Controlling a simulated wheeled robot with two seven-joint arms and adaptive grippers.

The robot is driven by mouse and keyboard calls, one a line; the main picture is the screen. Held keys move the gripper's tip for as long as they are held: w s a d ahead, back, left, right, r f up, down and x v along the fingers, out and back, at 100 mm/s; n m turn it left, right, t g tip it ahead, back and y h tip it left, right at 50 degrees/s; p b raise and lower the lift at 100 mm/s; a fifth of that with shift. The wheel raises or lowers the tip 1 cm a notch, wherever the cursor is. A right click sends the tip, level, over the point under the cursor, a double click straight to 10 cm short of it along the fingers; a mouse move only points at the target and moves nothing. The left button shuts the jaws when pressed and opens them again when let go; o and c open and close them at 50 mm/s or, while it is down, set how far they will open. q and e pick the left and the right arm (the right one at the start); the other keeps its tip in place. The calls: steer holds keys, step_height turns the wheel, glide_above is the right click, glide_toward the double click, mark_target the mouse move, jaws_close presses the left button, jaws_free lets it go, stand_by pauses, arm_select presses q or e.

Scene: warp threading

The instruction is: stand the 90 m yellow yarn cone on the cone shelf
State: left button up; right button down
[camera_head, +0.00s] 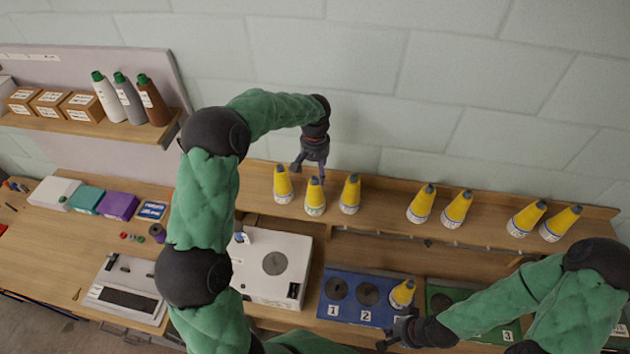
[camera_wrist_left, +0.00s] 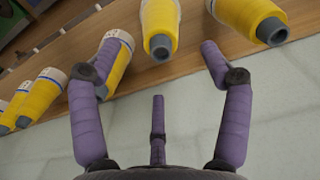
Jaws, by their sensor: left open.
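Several yellow yarn cones with white label bands and grey tips stand along the wooden cone shelf (camera_head: 385,213) at the back. Their labels are too small to read, so I cannot tell which is 90 m. My left gripper (camera_head: 309,170) is open and empty just above one cone (camera_head: 315,196), with other cones (camera_head: 282,185) (camera_head: 349,194) on either side. In the left wrist view, a cone (camera_wrist_left: 160,24) shows between its spread purple fingers (camera_wrist_left: 158,62), apart from them. Another yellow cone (camera_head: 403,293) stands on the blue mat (camera_head: 347,312). My right gripper (camera_head: 396,333) is just below that cone; its fingers are unclear.
The blue mat has dark round spots marked 1 and 2; a green mat (camera_head: 480,322) lies to its right. A white box-like device (camera_head: 280,290) stands left of the mats. Bottles (camera_head: 128,98) and cartons stand on an upper left shelf. Gaps remain between cone groups on the shelf.

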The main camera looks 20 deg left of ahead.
arm_select(q)
steer(key=shift+r, duration=2.4)
